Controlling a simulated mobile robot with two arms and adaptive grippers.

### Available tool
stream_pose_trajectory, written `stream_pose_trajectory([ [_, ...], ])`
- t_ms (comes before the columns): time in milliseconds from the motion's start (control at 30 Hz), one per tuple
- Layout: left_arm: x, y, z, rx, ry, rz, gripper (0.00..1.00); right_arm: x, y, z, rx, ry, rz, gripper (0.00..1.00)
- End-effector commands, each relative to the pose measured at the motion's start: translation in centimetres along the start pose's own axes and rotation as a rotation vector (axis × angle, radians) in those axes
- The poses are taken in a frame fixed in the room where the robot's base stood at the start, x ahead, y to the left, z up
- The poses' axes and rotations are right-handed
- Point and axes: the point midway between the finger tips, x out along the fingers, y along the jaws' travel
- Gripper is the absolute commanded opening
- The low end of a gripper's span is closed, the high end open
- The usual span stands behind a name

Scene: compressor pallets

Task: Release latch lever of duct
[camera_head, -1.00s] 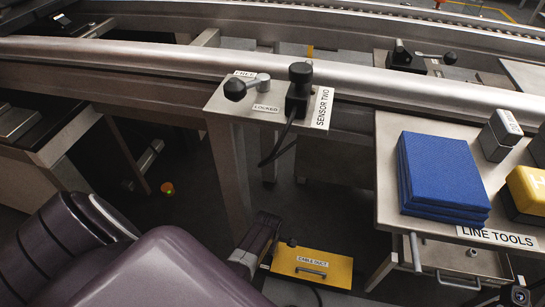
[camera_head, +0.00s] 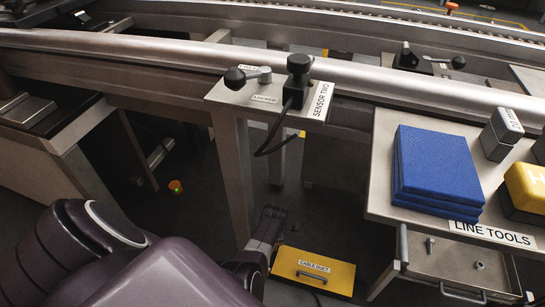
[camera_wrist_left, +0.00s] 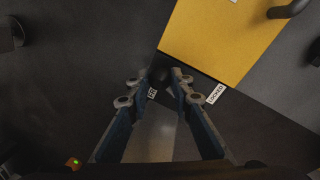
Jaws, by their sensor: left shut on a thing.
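The yellow cable duct lid (camera_head: 322,277) lies low beside the bench, with a dark handle. It fills the upper right of the left wrist view (camera_wrist_left: 225,40). A LOCKED label (camera_wrist_left: 216,93) sits by its edge, and a FREE label (camera_wrist_left: 152,93) lies to the left between the fingertips. My left gripper (camera_wrist_left: 157,84) is closed at the lid's near corner on a small dark part, apparently the latch lever (camera_wrist_left: 158,73). The fingers hide much of it, so its angle is unclear. In the head view my arm partly hides this spot. My right gripper is not in view.
The SENSOR TWO bracket (camera_head: 228,95), with its own lever and black knob, stands above the duct. To the right is the LINE TOOLS bench (camera_head: 384,180) with blue pads (camera_head: 437,170) and a drawer (camera_head: 455,262). A small orange device (camera_head: 175,187) stands on the dark floor.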

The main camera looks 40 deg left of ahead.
Motion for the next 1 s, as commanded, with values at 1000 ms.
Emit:
stream_pose_trajectory([
  [1000,-0.15,-0.41,-0.03,0.096,-0.015,0.001,0.38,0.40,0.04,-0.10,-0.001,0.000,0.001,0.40],
])
